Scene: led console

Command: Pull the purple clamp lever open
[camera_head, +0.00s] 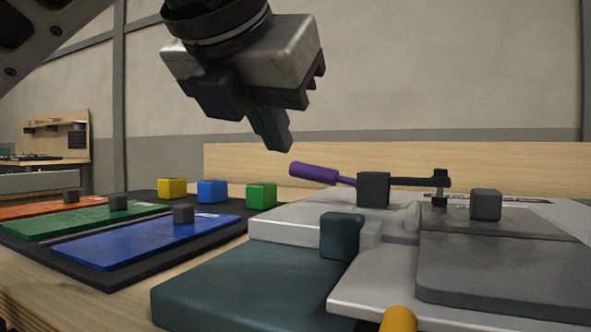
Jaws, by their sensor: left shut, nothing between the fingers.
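The purple clamp lever (315,172) sticks out to the left of a dark clamp block (373,189), tilted slightly up toward its free end. A black clamp arm (418,182) runs right from the block to a vertical black spindle (439,186) above the grey fixture (393,222). My left gripper (277,143) comes in from the top and points down, its fingers shut and empty. Its tips appear just above and left of the lever's purple end, apart from it in the picture. My right gripper is not in view.
Red (45,210), green (95,219) and blue (150,240) panels lie on a black mat at left. Yellow (172,187), blue (212,191) and green (261,195) cubes stand behind them. A dark grey plate (500,265) with a knob (485,204) is at right.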

